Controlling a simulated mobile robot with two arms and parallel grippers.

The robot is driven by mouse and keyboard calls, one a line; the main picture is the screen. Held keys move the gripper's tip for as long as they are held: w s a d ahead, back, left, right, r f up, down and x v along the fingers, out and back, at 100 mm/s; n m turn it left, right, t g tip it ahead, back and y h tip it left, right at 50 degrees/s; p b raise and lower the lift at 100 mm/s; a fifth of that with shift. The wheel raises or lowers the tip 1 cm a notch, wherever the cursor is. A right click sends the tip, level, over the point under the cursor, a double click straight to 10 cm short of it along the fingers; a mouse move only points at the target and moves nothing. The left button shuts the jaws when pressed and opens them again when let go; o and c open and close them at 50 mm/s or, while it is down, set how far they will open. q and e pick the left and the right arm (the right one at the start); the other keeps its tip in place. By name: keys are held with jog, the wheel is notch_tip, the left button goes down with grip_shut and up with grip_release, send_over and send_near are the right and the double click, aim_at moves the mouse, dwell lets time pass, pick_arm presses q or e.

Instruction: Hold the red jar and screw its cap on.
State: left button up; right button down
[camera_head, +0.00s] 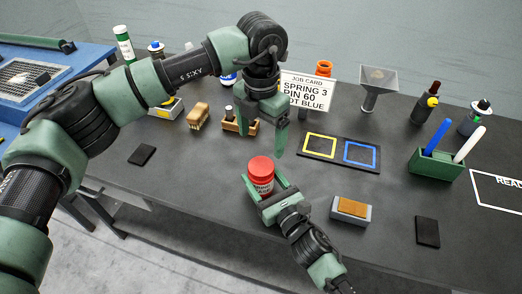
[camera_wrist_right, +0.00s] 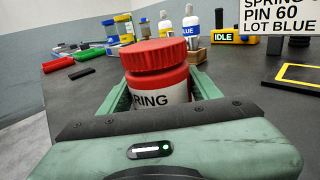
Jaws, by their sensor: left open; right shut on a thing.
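The red jar (camera_head: 264,188) stands near the front edge of the dark table, with a white label partly reading "RING" in the right wrist view (camera_wrist_right: 160,95). Its red ribbed cap (camera_head: 261,163) sits on top of the jar and fills the upper part of the right wrist view (camera_wrist_right: 155,56). I cannot tell how tightly it is seated. My right gripper (camera_head: 267,185) is shut around the jar body, one green finger on each side. My left gripper (camera_head: 261,149) is open and empty, pointing down just above and behind the cap.
A wooden block with bottles (camera_head: 240,126) and a brush (camera_head: 198,116) stand behind left. A mat with yellow and blue squares (camera_head: 338,154) lies to the right. A sponge holder (camera_head: 350,211), a green pen box (camera_head: 436,165) and a job card (camera_head: 306,91) stand around.

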pick_arm(q)
notch_tip(320, 180, up, 2)
jog(key=shift+r, duration=0.25)
pick_arm(e)
jog(key=shift+r, duration=0.1)
jog(key=shift+c, duration=1.3)
grip_release()
